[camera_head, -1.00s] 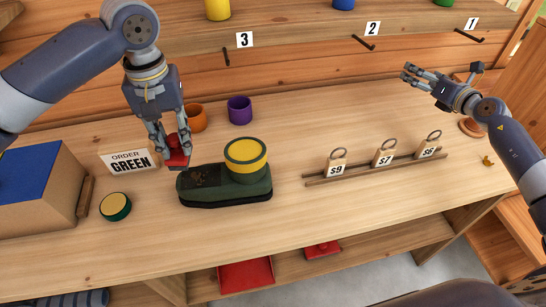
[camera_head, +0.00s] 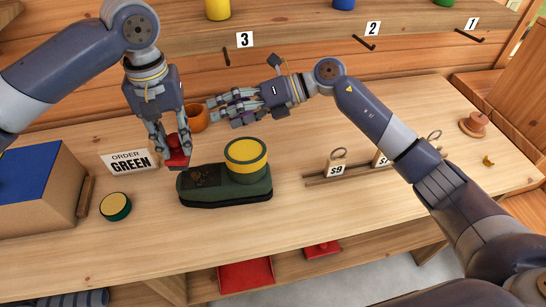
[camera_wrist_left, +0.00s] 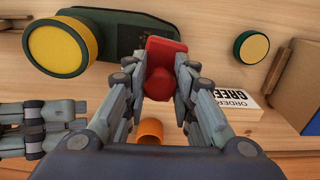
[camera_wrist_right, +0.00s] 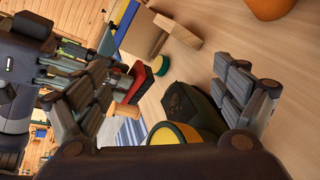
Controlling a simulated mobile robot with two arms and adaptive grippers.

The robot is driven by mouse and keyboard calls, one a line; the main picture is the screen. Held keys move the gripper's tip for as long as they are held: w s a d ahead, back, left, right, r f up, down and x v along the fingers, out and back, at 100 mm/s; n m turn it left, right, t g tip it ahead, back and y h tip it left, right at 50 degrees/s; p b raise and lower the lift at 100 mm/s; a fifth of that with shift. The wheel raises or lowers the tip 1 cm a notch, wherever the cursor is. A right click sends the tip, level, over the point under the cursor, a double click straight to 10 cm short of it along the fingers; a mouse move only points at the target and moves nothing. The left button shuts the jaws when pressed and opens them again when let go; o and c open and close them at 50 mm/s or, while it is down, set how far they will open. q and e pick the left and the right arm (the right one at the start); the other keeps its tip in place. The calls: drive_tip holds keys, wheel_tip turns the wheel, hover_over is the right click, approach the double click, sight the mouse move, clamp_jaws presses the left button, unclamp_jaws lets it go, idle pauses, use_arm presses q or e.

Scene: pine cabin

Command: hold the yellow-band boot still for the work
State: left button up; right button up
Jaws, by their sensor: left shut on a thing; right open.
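The dark green boot (camera_head: 205,185) with the yellow band (camera_head: 246,152) lies on the bench, with brown marks on its toe part. It also shows in the left wrist view (camera_wrist_left: 118,40) and the right wrist view (camera_wrist_right: 190,105). My left gripper (camera_head: 176,145) is shut on a red block-like tool (camera_head: 178,160), just behind the toe end; whether the tool touches the boot I cannot tell. The tool also shows in the left wrist view (camera_wrist_left: 163,62). My right gripper (camera_head: 214,112) is open and empty, behind and above the boot, by the cups.
An orange cup (camera_head: 197,118) stands beside my right gripper, which mostly hides a purple cup. A tag rack (camera_head: 345,175) is at right. The bench front is clear.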

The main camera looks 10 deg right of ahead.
sight(268, 170)
drive_tip(key=s+n+g+h, duration=0.1)
drive_tip(key=s+n, duration=0.1)
drive_tip(key=s+d+n+g+h, duration=0.1)
drive_tip(key=s+n, duration=0.1)
drive_tip(key=n, duration=0.1)
drive_tip(key=s+d+n+g+h, duration=0.1)
drive_tip(key=s+n, duration=0.1)
drive_tip(key=n, duration=0.1)
drive_tip(key=shift+d+r+g+h, duration=0.1)
drive_tip(key=shift+d+g+h, duration=0.1)
drive_tip(key=shift+g+h, duration=0.2)
drive_tip(key=d+f+n+h, duration=0.1)
drive_tip(key=d+f+h, duration=0.1)
drive_tip(key=s+d+f+n+t+h, duration=0.1)
drive_tip(key=d+f, duration=0.1)
drive_tip(key=f, duration=0.1)
drive_tip(key=d+f+n+t+h, duration=0.1)
drive_tip(key=d+f+h, duration=0.1)
drive_tip(key=shift+s+f+h, duration=0.3)
drive_tip(key=shift+s, duration=0.1)
drive_tip(key=shift+d+f, duration=0.15)
drive_tip(key=shift+f, duration=0.2)
drive_tip(key=shift+s+f+t+h, duration=0.1)
drive_tip(key=shift+f+t+h, duration=0.2)
drive_tip(key=shift+f, duration=0.1)
drive_tip(key=x, duration=0.7)
drive_tip(key=shift+f, duration=0.25)
drive_tip(key=shift+a, duration=0.2)
drive_tip(key=c, duration=1.2)
